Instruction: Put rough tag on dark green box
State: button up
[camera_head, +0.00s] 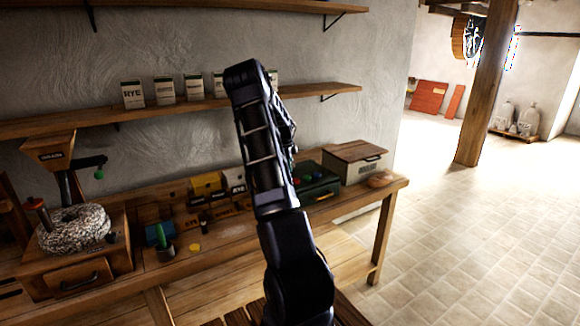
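The dark green box (322,193) stands toward the right end of the wooden bench, partly hidden behind my arm. Small round red, blue and green pieces show at its top; I cannot tell whether they are tags. No piece can be clearly made out as the rough tag. A flat yellow round piece (195,247) lies on the bench near the front edge, left of my arm. My arm rises through the middle of the picture, and its far part folds down behind the front link. My gripper's fingers do not show.
A lidded wooden-topped box (354,165) stands right of the green box, with a brown round item (381,180) beside it. A grain mill (75,228) fills the bench's left end. Shelves hang above; floor at right is clear.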

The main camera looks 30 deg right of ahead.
jog(key=o, duration=0.3)
jog(key=shift+r, duration=0.15)
jog(key=r, duration=0.7)
jog(key=w+a+r, duration=0.1)
jog(key=r, duration=0.3)
jog(key=shift+w+a, duration=0.1)
jog(key=s+a+r+n+t+y, duration=0.1)
jog(key=s+a+r+n+t, duration=0.1)
jog(key=s+a+r+n, duration=0.7)
jog(key=s+a+r+n+t+y, duration=0.1)
jog(key=s+a+r+n, duration=0.45)
jog(key=s+a, duration=0.7)
jog(key=s+a+f+n+t, duration=0.1)
jog(key=s+a+n, duration=0.5)
jog(key=s, duration=0.5)
jog(key=s+a+f+n+t, duration=0.1)
jog(key=s+a+n, duration=0.5)
jog(key=s+a, duration=0.3)
jog(key=s, duration=0.2)
jog(key=shift+s+a+f+t+h, duration=0.25)
jog(key=shift+s+a+t+h, duration=0.05)
jog(key=shift+a+t+h, duration=0.1)
